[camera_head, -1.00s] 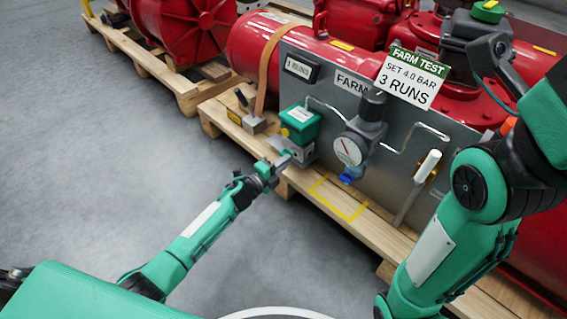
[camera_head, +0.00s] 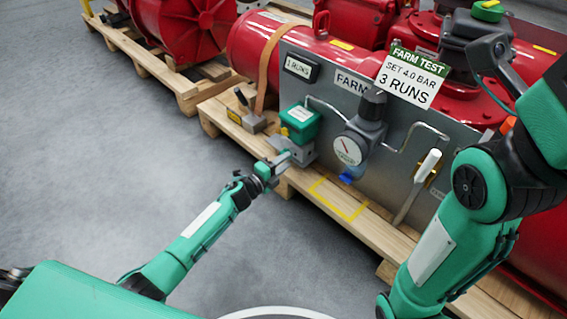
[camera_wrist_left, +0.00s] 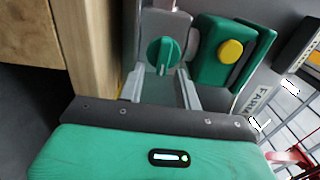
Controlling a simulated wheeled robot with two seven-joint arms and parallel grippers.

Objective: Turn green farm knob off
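The green knob (camera_wrist_left: 163,55) sits on a grey bracket in the left wrist view, its raised grip running roughly up and down in the picture. My left gripper (camera_wrist_left: 160,88) is open, with one finger on each side below the knob's face; I cannot tell whether either touches it. In the head view the left gripper (camera_head: 282,158) is at the grey bracket below the green box (camera_head: 300,122). That box also shows in the left wrist view (camera_wrist_left: 212,68) with a yellow button (camera_wrist_left: 231,51). My right gripper is not visible; only part of that arm shows.
A grey FARM panel (camera_head: 330,110) carries a gauge (camera_head: 348,150), pipes, a white-handled lever (camera_head: 428,165) and a small counter display (camera_head: 300,67). It stands on a wooden pallet (camera_head: 290,185). Red equipment is behind. The floor on the left is clear.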

